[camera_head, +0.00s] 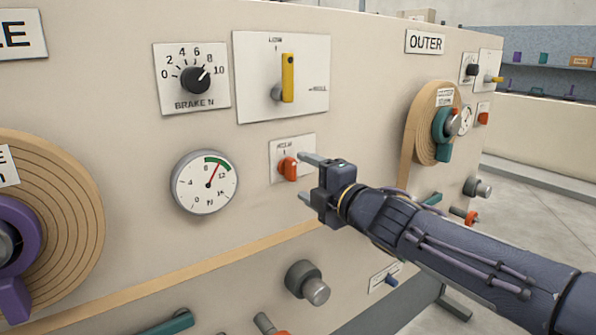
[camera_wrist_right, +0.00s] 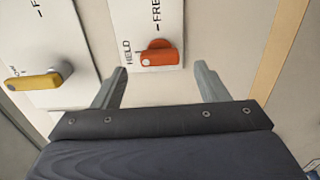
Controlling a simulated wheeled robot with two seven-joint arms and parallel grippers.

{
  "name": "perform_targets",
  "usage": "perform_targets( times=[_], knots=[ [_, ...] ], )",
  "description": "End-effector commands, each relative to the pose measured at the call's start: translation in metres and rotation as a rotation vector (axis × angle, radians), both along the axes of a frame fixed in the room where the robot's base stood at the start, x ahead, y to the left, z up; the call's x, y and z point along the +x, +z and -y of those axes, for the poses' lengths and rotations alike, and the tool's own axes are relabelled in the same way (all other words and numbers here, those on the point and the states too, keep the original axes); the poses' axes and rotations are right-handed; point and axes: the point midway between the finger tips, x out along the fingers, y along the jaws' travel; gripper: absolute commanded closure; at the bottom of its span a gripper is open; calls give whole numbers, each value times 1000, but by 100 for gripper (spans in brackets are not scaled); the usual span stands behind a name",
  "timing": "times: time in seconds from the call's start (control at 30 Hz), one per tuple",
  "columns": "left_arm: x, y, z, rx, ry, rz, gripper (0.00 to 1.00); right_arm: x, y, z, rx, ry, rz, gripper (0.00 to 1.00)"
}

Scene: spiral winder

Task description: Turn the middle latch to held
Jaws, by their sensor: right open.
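The middle latch (camera_head: 288,169) is a small orange handle on a white plate, below the large plate with the yellow lever. In the right wrist view the latch (camera_wrist_right: 160,56) lies beside the word HELD, its bar roughly in line with that word. FREE is printed on another side of the plate. My right gripper (camera_head: 303,176) is open just in front of the latch, one finger higher and one lower. In the right wrist view the latch shows between the fingers (camera_wrist_right: 158,75) and beyond their tips, with nothing gripped. My left gripper is out of view.
The yellow lever (camera_head: 288,78) stands upright above the latch. A black brake knob (camera_head: 195,80) and a round gauge (camera_head: 205,182) are to the left. A grey knob (camera_head: 307,282) juts out below. The wooden OUTER spool (camera_head: 418,125) is behind my right arm.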

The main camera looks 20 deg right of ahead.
Motion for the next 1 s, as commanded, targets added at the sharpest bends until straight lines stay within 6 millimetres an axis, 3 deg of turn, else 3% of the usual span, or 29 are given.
perform_targets(
  times=[0.23, 0.77, 0.87, 0.97, 1.0],
  knots=[
    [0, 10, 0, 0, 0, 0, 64, -29, 0, 10, -2, -1, -2, 33],
    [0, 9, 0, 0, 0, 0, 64, -33, -2, 13, 10, -9, -9, 33],
    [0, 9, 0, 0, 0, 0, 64, -42, -11, 30, 107, -82, -78, 33],
    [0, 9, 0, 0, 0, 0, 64, -68, -41, 60, 330, -236, -239, 33],
    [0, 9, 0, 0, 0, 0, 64, -84, -58, 73, 448, -311, -323, 33]
  ],
)
